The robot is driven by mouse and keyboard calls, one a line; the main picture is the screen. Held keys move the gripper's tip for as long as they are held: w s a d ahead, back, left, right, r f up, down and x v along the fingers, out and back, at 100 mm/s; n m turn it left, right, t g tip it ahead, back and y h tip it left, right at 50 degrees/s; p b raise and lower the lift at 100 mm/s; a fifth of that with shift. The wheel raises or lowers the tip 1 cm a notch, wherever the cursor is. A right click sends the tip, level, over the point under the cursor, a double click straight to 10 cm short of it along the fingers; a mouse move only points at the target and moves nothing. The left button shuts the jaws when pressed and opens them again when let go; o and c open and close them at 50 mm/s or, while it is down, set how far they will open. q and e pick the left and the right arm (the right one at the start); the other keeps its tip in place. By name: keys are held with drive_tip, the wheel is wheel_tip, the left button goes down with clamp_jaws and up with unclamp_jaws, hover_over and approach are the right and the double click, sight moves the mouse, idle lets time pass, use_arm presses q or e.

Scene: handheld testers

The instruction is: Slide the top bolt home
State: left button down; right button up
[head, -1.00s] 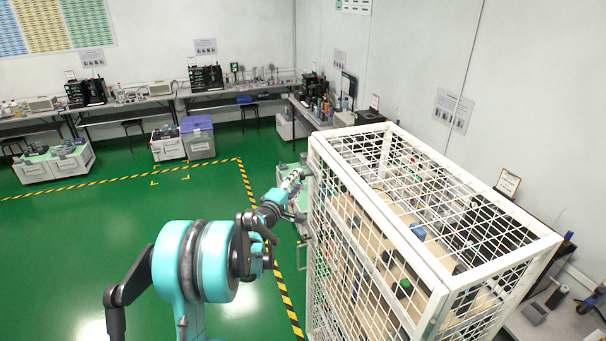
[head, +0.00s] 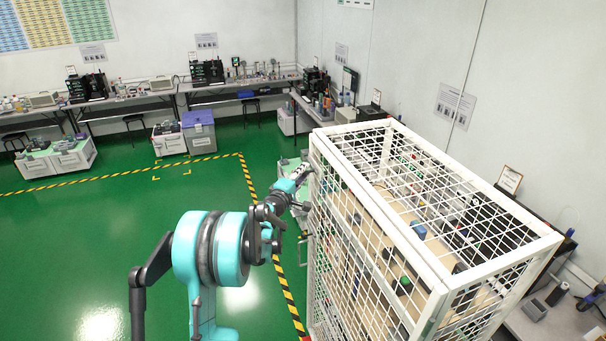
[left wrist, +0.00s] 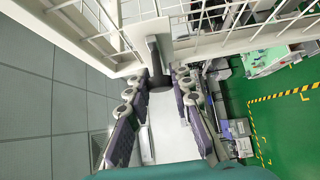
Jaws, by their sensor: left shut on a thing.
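The white mesh cage (head: 318,143) stands at the right of the head view. The handle stands out from a pale plate on the white frame (left wrist: 105,58). In the head view the bolt is too small and too covered by the gripper to make out. My right gripper is not in view.
Inside the cage is a wooden board (head: 388,255) with several small devices. Yellow-black tape (head: 272,235) marks the green floor, which is open at left. Benches (head: 130,100) line the back wall.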

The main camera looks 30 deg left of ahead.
use_arm(q)
drive_tip(key=w+a+b, duration=0.2)
drive_tip(key=w+a, duration=0.1)
drive_tip(key=a, duration=0.1)
drive_tip(key=shift+w, duration=0.2)
drive_tip(key=c, duration=1.7)
unclamp_jaws()
drive_tip(key=o, duration=0.4)
drive_tip(key=shift+a, duration=0.1)
drive_tip(key=s, duration=0.8)
drive_tip(key=s+d, duration=0.1)
drive_tip(key=s, duration=0.3)
drive_tip(key=shift+w, duration=0.1)
